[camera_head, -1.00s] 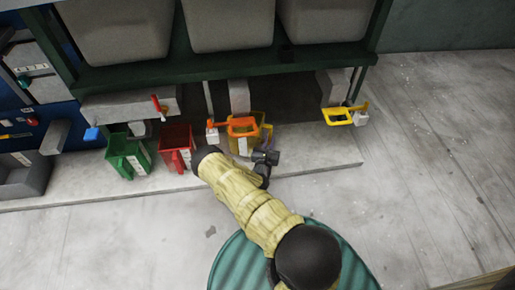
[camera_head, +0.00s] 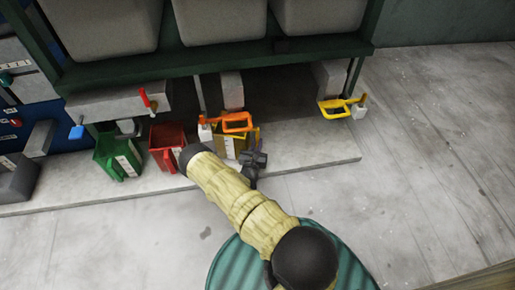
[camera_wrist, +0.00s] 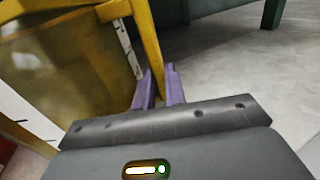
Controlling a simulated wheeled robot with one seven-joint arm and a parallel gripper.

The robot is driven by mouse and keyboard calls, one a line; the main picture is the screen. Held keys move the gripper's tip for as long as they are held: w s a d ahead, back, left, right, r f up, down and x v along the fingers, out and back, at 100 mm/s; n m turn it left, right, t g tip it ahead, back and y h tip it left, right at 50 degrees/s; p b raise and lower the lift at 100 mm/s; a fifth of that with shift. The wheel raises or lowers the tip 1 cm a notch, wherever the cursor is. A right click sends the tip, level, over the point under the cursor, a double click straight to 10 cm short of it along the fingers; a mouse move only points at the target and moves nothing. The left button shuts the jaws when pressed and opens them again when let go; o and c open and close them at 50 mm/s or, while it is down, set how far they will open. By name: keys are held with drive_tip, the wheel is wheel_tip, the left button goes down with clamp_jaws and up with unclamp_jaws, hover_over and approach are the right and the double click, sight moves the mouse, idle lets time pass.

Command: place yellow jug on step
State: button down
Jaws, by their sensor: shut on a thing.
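The yellow jug (camera_head: 219,144), translucent with a white scale strip, is upright at the step below the orange ring holder. In the wrist view the jug's wall (camera_wrist: 75,60) fills the upper left. My gripper (camera_wrist: 158,88) is shut on the jug's yellow handle (camera_wrist: 148,40) with its purple fingers. In the head view my gripper (camera_head: 256,150) is at the jug's right side, partly hidden by the wrist. The step (camera_head: 310,155) is a pale grey slab along the machine's front. The jug's base is hidden by my arm, so contact with the step cannot be told.
A red jug (camera_head: 168,140) and a green jug (camera_head: 118,155) stand on the step to the left. The orange ring (camera_head: 237,122) sticks out close above the yellow jug. A yellow ring (camera_head: 335,108) juts out at right. The step's right part is clear.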

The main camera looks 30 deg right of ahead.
idle(0.3)
drive_tip(key=c, duration=1.5)
unclamp_jaws()
drive_tip(key=shift+f, duration=0.15)
drive_tip(key=shift+o, duration=0.2)
drive_tip(key=shift+a, duration=0.1)
